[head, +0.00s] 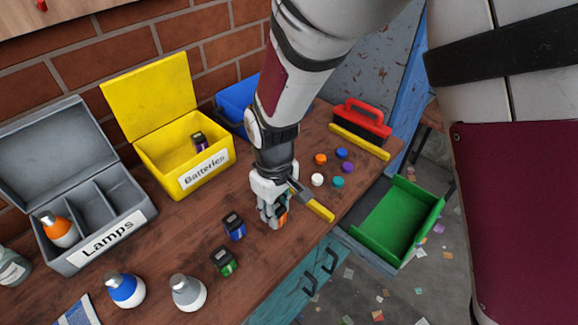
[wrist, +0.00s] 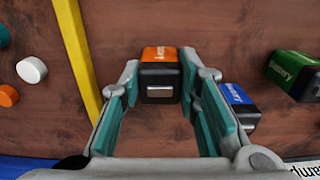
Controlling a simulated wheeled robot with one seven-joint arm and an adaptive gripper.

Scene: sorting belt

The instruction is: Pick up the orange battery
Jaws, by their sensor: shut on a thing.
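The orange battery (wrist: 161,70) has an orange body and a dark end. It is between my gripper's fingers (wrist: 160,88) in the wrist view, with a finger pad against each side. In the head view my gripper (head: 274,218) is low over the wooden table, and the orange battery (head: 283,214) is mostly hidden by the fingers. I cannot tell whether the battery is clear of the table. My gripper is shut on it.
A blue battery (head: 235,226) and a green battery (head: 223,261) stand close by. The yellow Batteries box (head: 205,174) is open behind, holding a purple battery (head: 200,142). A yellow strip (head: 318,207), several caps and a green tray (head: 424,222) are to the right.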

